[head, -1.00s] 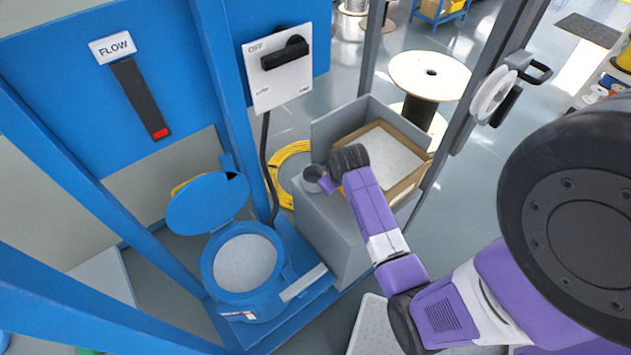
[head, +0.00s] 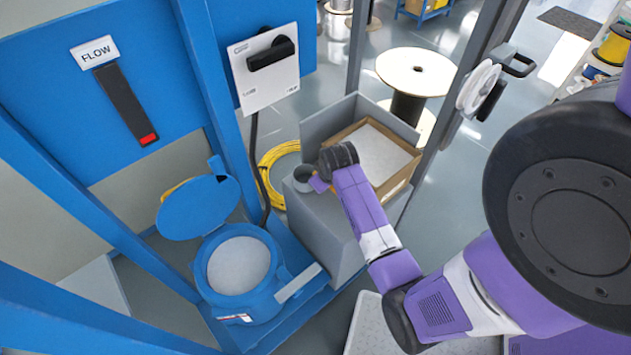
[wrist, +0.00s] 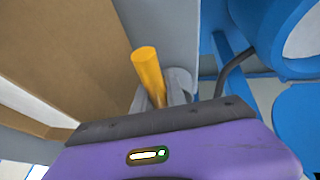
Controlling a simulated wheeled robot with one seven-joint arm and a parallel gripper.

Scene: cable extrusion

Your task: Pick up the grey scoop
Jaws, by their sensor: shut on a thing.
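The grey scoop (head: 303,177) shows in the head view as a small round grey cup at the top of the grey stand, left of the open box. My gripper (head: 315,183) is right beside it, with my dark wrist joint above and to the right. In the wrist view, an orange-yellow handle (wrist: 148,72) rises from between the grey fingers of my gripper (wrist: 163,98), which are shut on it. The scoop's cup is not clear in the wrist view. I cannot tell whether the scoop touches the stand.
A cardboard box (head: 412,160) of pale material sits in the grey stand (head: 325,228). A blue hopper (head: 246,306) with its round lid (head: 198,207) raised stands to the left. A yellow cable coil (head: 268,178) lies behind.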

